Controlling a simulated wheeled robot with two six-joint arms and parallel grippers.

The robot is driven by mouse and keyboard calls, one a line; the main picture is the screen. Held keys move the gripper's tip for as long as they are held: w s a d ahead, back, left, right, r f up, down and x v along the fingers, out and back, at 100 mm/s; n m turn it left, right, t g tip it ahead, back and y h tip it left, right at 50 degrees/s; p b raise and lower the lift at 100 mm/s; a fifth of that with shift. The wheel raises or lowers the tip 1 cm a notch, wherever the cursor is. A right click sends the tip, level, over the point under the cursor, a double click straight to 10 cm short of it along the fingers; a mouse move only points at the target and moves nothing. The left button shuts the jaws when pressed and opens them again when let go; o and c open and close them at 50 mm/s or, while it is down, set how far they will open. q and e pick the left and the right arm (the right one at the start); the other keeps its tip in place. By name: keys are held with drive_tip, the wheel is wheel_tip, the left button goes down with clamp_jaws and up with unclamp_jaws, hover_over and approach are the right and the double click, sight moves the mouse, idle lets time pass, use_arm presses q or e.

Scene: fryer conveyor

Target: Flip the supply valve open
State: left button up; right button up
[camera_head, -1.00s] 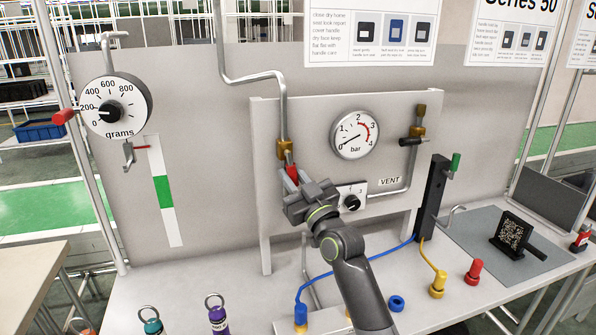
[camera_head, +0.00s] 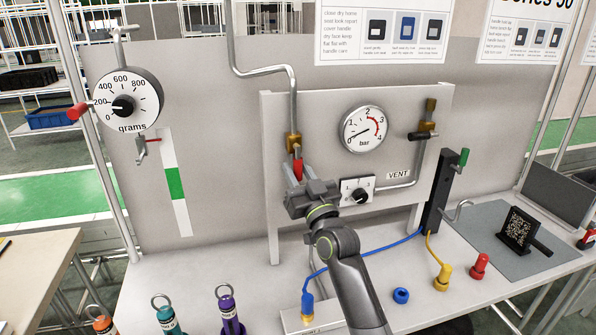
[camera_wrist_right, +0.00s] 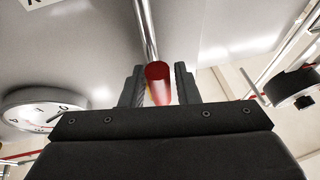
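The supply valve is a brass body (camera_head: 293,143) on the pipe at the panel's left. Its red handle (camera_head: 298,168) points down from the body, nearly in line with the pipe. My right gripper (camera_head: 308,187) is at the lower end of the handle. In the right wrist view the red handle (camera_wrist_right: 159,84) lies between the two fingers, with narrow gaps at its sides. The fingers look open around it, though contact is hard to judge. My gripper hides the handle's lower end in the head view. My left gripper is out of view.
A pressure gauge (camera_head: 363,129) reads near 0. Beside my gripper is a small black knob (camera_head: 361,195); a vent valve (camera_head: 424,135) sits at upper right. A blue hose (camera_head: 390,245) runs across the bench behind my arm. Ringed cylinders, including a purple one (camera_head: 229,314), stand at front left.

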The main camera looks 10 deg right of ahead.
drive_tip(key=shift+o, duration=1.1)
drive_tip(key=shift+s, duration=0.1)
drive_tip(key=b+v, duration=0.5)
drive_tip(key=v, duration=1.2)
drive_tip(key=shift+b, duration=0.35)
drive_tip(key=shift+s+f, duration=0.1)
